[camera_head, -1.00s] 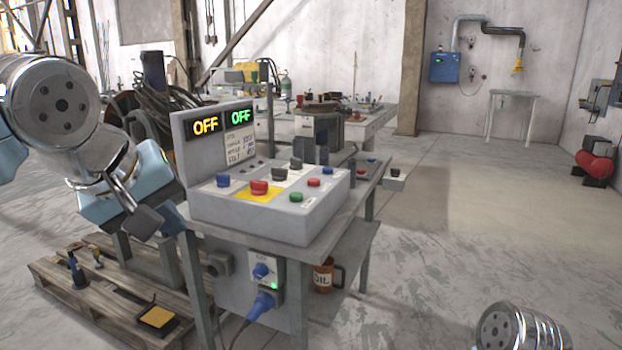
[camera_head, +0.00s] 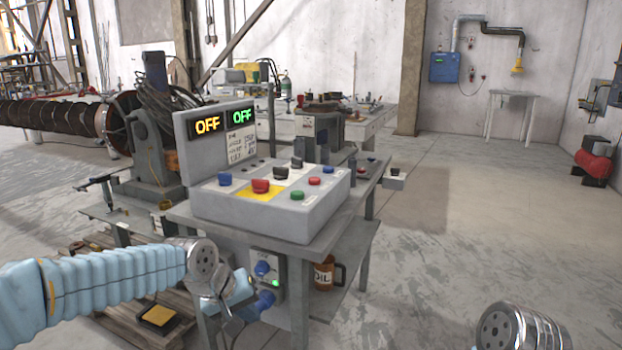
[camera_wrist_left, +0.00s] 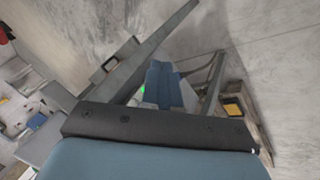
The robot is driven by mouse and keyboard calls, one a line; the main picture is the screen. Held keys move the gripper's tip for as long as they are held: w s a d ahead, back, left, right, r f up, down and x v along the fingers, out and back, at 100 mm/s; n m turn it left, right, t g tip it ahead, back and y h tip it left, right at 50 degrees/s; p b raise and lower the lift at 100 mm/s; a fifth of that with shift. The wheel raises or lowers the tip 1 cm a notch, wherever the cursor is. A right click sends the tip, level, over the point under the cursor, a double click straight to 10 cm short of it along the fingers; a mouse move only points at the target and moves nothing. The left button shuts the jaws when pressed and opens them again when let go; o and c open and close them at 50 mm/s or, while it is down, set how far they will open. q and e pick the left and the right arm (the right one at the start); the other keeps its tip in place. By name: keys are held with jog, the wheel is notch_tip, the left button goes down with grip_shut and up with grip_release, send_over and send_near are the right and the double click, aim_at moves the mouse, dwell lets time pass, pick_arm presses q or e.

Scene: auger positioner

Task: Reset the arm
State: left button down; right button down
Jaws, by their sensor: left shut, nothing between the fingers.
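My left arm comes in from the left, and my left gripper (camera_head: 238,292) is low in front of the control table, by the blue plug (camera_head: 259,305). The gripper is shut with nothing in it. The plug sits in a grey socket box with a blue knob (camera_head: 263,268) and a lit green lamp. A blue shape, likely the plug, shows ahead in the left wrist view (camera_wrist_left: 160,85); contact cannot be told. The control panel (camera_head: 270,215) carries several buttons and knobs, and its two displays (camera_head: 225,122) read OFF. My right gripper is not in view.
The control table (camera_head: 330,235) has a lower shelf with an orange OIL mug (camera_head: 326,275). An auger (camera_head: 60,112) lies on its stand behind left. A wooden pallet (camera_head: 125,325) lies on the floor left. The floor at right is open.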

pick_arm(q)
notch_tip(320, 180, down, 16)
jog(key=s+d+g, duration=0.2)
jog(key=s, duration=0.1)
jog(key=s+f+m+g, duration=0.1)
jog(key=s+f, duration=1.8)
jog(key=f, duration=0.3)
jog(key=shift+a+f+g, duration=0.15)
jog(key=shift+g, duration=0.25)
